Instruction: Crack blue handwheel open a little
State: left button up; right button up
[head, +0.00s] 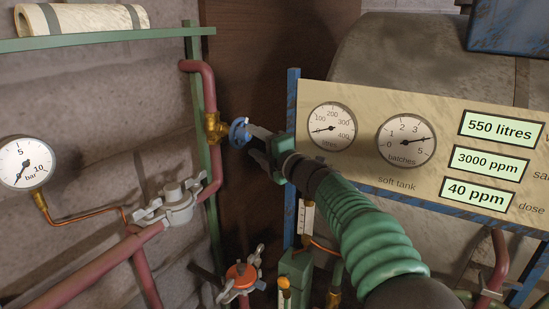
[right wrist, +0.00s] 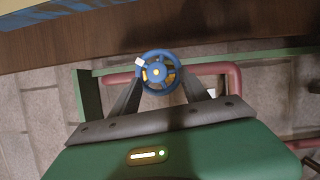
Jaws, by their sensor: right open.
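The blue handwheel (head: 239,132) sits on a brass valve (head: 216,127) in the red pipe, left of centre in the head view. In the right wrist view the handwheel (right wrist: 159,72) faces the camera, with a white mark at its upper left rim. My right gripper (head: 252,136) reaches it from the right. In the right wrist view its two fingers (right wrist: 158,88) stand open, one to each side of the wheel's lower part. I cannot tell whether they touch the rim. My left gripper is in neither view.
A pressure gauge (head: 22,163) and a grey clamp fitting (head: 171,204) are on the left. An orange handwheel (head: 241,275) stands below. The gauge panel (head: 370,122) is close on the right, beside my right arm. A green shelf (head: 105,39) with a rolled cloth is above left.

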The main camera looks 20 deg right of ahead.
pick_arm(q)
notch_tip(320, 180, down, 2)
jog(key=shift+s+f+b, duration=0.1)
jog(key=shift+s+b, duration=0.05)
jog(key=shift+b, duration=0.75)
pick_arm(e)
jog(key=v, duration=1.4)
jog(key=shift+s+f, duration=0.2)
jog(key=shift+d+f, duration=0.1)
